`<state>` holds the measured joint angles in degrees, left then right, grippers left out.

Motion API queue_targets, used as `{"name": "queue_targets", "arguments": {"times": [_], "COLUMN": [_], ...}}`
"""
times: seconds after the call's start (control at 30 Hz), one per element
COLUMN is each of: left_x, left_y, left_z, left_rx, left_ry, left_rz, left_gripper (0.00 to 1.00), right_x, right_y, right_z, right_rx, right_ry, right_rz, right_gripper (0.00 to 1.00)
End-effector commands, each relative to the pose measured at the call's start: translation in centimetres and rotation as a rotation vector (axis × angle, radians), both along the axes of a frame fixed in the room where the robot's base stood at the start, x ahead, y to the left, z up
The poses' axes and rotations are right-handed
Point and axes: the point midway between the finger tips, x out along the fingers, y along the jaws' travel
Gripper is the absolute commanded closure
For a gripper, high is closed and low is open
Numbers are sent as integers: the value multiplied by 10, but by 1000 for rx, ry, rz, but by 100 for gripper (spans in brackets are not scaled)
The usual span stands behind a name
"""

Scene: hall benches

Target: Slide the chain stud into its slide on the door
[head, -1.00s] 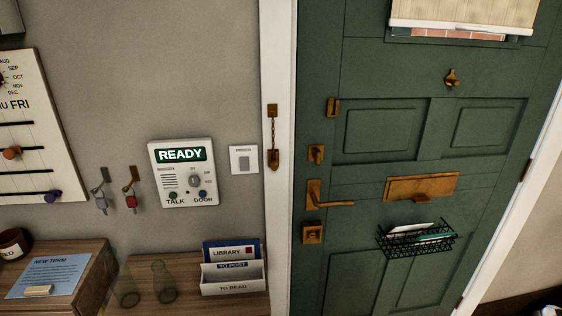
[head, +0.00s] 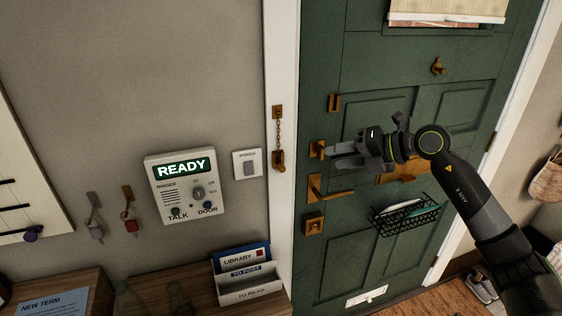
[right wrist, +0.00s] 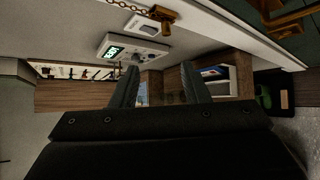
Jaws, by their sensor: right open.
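The brass door chain (head: 277,133) hangs from a plate on the white door frame. Its stud end (head: 279,160) hangs at the bottom, against the frame; the wrist view also shows the stud (right wrist: 162,14) at the top edge. A small upright brass fitting (head: 334,103), which looks like the slide, is on the green door near its left edge. My right gripper (head: 329,157) is open and empty, in front of the door, right of the stud and below the slide. Its fingers point left, apart from the chain. My left gripper is out of view.
A brass lock (head: 317,149) and lever handle (head: 326,189) are close to my right fingers. A wire basket (head: 404,217) hangs lower on the door. The READY intercom (head: 185,186) and a switch (head: 248,164) are on the wall left of the frame.

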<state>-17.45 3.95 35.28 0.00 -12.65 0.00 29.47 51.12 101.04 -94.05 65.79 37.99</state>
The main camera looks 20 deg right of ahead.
Motion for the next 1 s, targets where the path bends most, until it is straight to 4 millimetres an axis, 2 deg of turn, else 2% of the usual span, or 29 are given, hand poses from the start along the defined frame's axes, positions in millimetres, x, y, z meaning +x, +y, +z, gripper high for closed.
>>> {"name": "queue_targets", "arguments": {"times": [0.03,0.1,0.23,1.0], "left_x": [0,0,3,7], "left_y": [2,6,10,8], "left_z": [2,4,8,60], "left_rx": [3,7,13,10], "left_ry": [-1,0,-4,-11], "left_rz": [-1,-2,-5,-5], "left_gripper": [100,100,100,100], "right_x": [-3,-5,-2,66], "right_y": [-2,-4,-2,58], "right_z": [12,20,22,-30], "right_rx": [-59,-112,-144,-138], "right_ry": [-17,-26,-31,-29], "right_rz": [-2,-10,-16,-16], "right_gripper": [59,59,59,59]}}
